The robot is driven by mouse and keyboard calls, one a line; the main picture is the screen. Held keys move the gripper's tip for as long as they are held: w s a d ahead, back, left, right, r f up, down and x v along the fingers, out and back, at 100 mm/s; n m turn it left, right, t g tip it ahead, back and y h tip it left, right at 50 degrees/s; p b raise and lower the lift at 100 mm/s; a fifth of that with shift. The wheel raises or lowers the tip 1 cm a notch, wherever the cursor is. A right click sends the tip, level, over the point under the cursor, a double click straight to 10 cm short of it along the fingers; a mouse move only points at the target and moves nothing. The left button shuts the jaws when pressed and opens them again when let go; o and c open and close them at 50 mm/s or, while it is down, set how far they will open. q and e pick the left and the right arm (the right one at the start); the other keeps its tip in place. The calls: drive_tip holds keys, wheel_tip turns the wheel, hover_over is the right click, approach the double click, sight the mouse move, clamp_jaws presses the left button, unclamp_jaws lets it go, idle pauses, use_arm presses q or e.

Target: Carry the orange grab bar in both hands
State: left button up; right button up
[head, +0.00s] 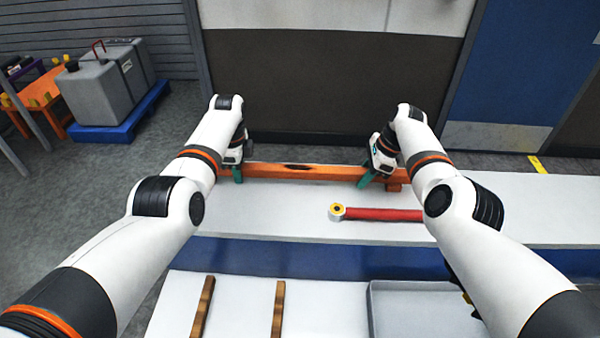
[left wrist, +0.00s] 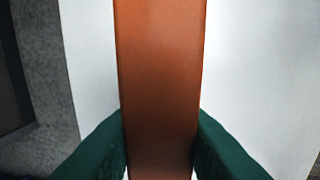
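The orange grab bar (head: 300,173) lies along the back of a white worktop in the head view, with a dark patch near its middle and a foot at its right end. My left gripper (head: 236,172) is at the bar's left end. In the left wrist view its green fingers (left wrist: 160,150) press against both sides of the bar (left wrist: 160,80), with no clear gap. My right gripper (head: 367,179) is at the bar's right part. One green finger shows in front of the bar; the other is hidden, so its grip is unclear.
A red cylinder (head: 385,214) with a pale end lies on the worktop (head: 270,215) in front of the bar. Nearer are two wooden strips (head: 278,308) and a grey tray (head: 410,305). A dark-panelled wall (head: 320,85) stands behind. Grey tanks (head: 100,90) stand at far left.

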use_arm(q)
clamp_jaws()
use_arm(e)
clamp_jaws()
use_arm(q)
drive_tip(key=shift+w+r, duration=0.1)
drive_tip(key=shift+r, duration=0.05)
use_arm(e)
drive_tip(key=shift+w+r, duration=0.1)
drive_tip(key=shift+r, duration=0.1)
